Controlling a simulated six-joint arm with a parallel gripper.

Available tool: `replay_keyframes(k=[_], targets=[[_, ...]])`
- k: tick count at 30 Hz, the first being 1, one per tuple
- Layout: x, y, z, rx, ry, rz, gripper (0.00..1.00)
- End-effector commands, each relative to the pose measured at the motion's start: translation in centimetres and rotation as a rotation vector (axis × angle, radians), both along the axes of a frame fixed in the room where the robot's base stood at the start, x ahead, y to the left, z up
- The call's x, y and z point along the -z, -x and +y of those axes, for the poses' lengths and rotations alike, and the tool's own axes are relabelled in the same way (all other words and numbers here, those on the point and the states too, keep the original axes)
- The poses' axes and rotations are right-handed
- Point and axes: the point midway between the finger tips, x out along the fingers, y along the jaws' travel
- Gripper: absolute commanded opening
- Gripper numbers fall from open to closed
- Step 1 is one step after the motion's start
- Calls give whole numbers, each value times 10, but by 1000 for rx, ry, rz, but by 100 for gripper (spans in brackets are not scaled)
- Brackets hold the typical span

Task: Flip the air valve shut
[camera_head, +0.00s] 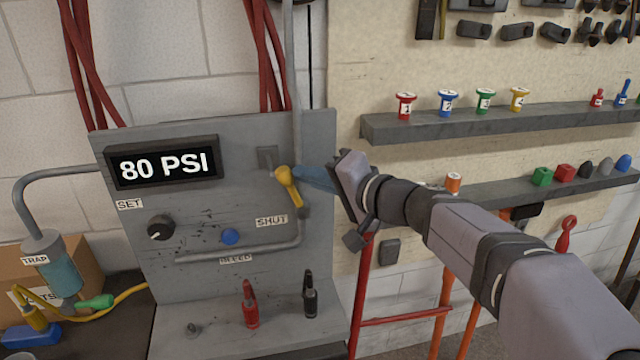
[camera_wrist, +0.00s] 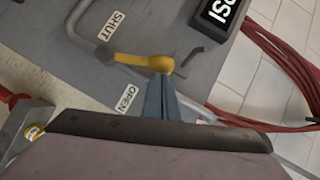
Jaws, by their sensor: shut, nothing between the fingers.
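The air valve's yellow lever (camera_head: 288,187) is on the grey panel, by the vertical pipe. Its rounded end is up and its narrower end is down at a darker fitting on the pipe. The lever runs roughly along the pipe. It also shows in the wrist view (camera_wrist: 143,61), between the SHUT label (camera_wrist: 113,27) and the OPEN label (camera_wrist: 126,99). My gripper (camera_head: 298,174) is shut and empty, its blue fingertips at the lever's rounded end. Whether they touch it, I cannot tell. The OPEN label cannot be seen in the head view.
Red and black connectors stand on the ledge below. Shelves (camera_head: 480,123) with small parts are at the right, beyond my arm.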

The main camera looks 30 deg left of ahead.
Motion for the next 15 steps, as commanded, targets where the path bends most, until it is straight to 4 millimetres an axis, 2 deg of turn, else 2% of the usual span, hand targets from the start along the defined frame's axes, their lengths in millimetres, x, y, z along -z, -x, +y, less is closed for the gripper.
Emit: replay_keyframes(k=[6, 15], targets=[[-3, 18, 17, -5, 145, -148, 0], [3, 32, 32, -3, 301, -300, 0]])
